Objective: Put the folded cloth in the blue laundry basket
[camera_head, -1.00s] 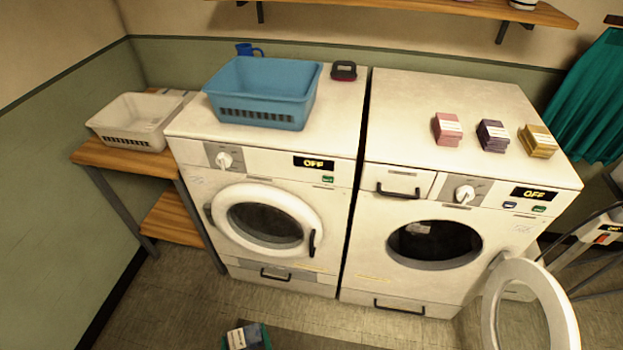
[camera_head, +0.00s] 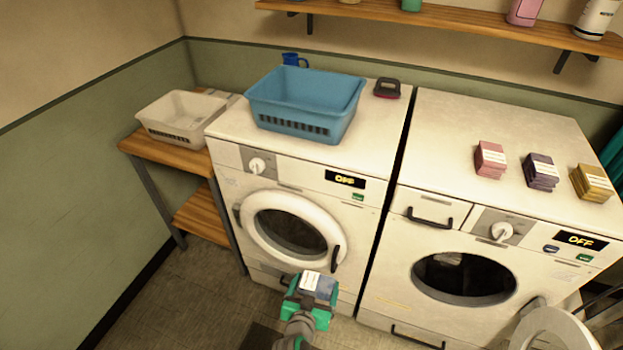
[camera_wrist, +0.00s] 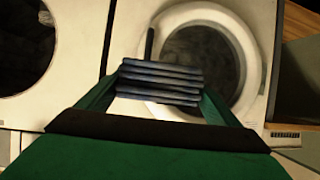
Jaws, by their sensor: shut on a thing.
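My gripper (camera_head: 308,308) is shut on a folded blue-grey cloth (camera_head: 319,286) with a white label. It holds the cloth in the air in front of the left washer. In the wrist view the cloth (camera_wrist: 160,82) shows as stacked layers between the green fingers, with the round washer door behind it. The blue laundry basket (camera_head: 305,104) stands upright on top of the left washer, above and beyond my gripper, apart from the cloth. Its floor is mostly hidden, and no contents show.
A white basket (camera_head: 181,118) stands on a wooden side shelf at left. Several folded cloths, one pink (camera_head: 490,160), lie on the right washer, whose door (camera_head: 553,330) hangs open.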

